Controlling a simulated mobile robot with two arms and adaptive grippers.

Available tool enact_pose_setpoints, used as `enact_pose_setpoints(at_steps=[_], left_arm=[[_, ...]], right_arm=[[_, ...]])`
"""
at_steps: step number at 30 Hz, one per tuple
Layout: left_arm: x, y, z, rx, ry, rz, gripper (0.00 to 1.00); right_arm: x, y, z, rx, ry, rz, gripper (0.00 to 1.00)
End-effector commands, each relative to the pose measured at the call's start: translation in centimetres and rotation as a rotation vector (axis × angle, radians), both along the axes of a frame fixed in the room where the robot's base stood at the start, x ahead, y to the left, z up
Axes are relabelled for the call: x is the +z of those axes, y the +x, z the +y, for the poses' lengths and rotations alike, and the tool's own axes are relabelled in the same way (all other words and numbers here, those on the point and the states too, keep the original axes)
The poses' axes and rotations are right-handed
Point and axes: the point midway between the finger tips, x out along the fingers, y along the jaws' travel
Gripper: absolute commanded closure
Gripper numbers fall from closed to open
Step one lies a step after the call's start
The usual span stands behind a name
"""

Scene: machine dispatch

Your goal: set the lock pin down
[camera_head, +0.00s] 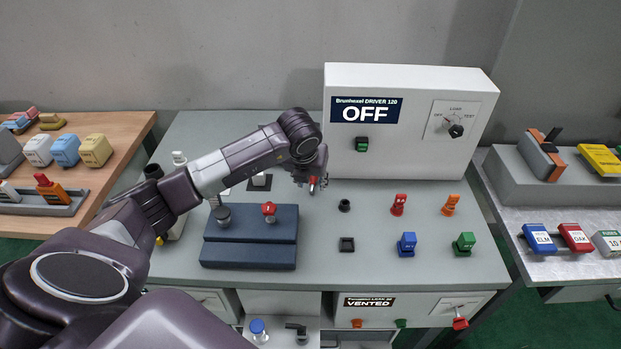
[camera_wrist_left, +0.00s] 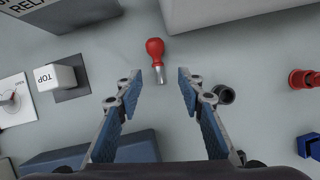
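The lock pin, with a red handle (camera_wrist_left: 155,48) and a short metal shank, shows in the left wrist view just beyond my left fingertips. It seems to lie on the grey bench top, though I cannot tell for sure that it touches. The fingers do not press on the pin. My right gripper is not in view.
A black ring socket (camera_head: 344,205) stands close right of the pin, with a black square socket (camera_head: 347,245) nearer. A dark blue block (camera_head: 248,256) with a red knob (camera_head: 269,209) is at left. The white driver box (camera_head: 410,150) reading OFF stands behind. Red (camera_head: 398,204) and blue (camera_head: 407,245) pieces stand right.

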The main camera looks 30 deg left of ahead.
Motion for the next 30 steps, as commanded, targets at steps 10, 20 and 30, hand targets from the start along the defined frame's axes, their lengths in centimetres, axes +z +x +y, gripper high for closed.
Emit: enact_pose_setpoints(at_steps=[10,20,30], left_arm=[[4.8,-1.9,-0.7,-0.003,0.002,-0.008,0.65],[10.2,-4.2,-1.5,-0.001,-0.001,-0.003,0.65],[11.2,-4.6,-1.7,0.000,0.000,0.000,0.65]], right_arm=[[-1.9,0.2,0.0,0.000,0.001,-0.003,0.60],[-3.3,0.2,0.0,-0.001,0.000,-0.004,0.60],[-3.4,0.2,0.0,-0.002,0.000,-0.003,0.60]])
